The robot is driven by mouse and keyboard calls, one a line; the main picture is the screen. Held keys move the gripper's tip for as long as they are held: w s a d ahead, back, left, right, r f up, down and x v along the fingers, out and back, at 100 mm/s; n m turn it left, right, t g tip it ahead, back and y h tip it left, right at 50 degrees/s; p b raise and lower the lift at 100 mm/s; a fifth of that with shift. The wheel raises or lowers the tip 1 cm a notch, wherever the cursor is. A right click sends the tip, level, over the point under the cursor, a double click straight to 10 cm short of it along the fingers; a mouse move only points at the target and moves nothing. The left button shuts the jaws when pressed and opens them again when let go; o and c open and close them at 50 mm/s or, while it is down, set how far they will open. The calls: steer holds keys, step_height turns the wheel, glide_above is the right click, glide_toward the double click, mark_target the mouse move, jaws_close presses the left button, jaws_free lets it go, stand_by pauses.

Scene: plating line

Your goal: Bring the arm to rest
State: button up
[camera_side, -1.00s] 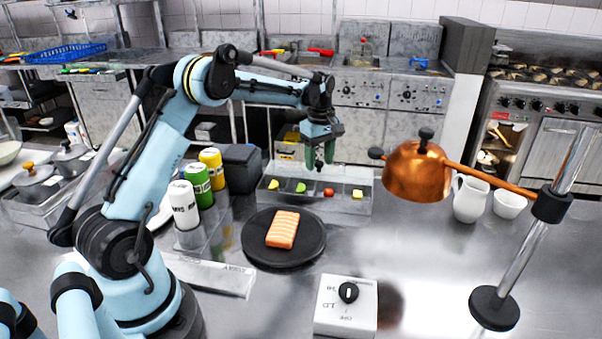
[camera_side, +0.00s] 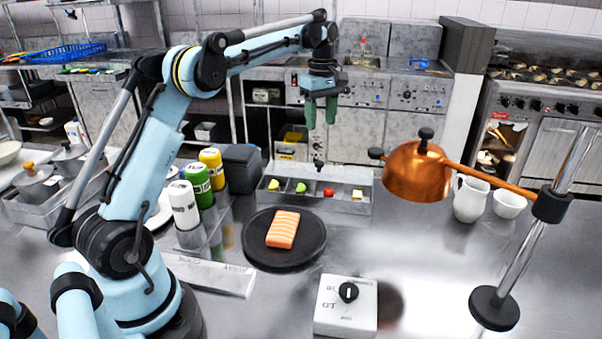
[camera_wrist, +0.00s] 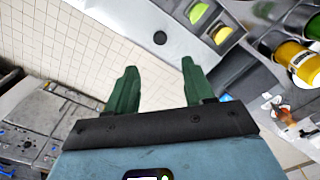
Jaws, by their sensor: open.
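My gripper (camera_side: 320,112) hangs high above the back of the steel counter, over the ingredient tray, with its green fingers pointing down. The fingers are apart with nothing between them. In the wrist view my gripper (camera_wrist: 160,85) also shows two separate green fingers with empty space between. My arm is raised and reaches toward the back of the counter. The gripper touches nothing.
A tray (camera_side: 340,207) holds several small food pieces below the gripper. A salmon piece (camera_side: 283,229) lies on a dark round plate (camera_side: 262,262). A copper lamp (camera_side: 415,172) stands right, a dial box (camera_side: 345,318) in front, bottles (camera_side: 184,206) left.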

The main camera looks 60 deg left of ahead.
steer(key=shift+r, duration=0.25)
steer(key=s+d+r+m+t, duration=0.35)
steer(key=s+d+m, duration=0.5)
steer(key=d, duration=0.35)
steer(key=s+d+f+m+t, duration=0.3)
steer(key=s+d+f+m, duration=0.4)
steer(key=s+m, duration=0.2)
steer(key=shift+s+d+f+t, duration=0.3)
steer(key=shift+s+d+t, duration=0.05)
steer(key=shift+s, duration=0.85)
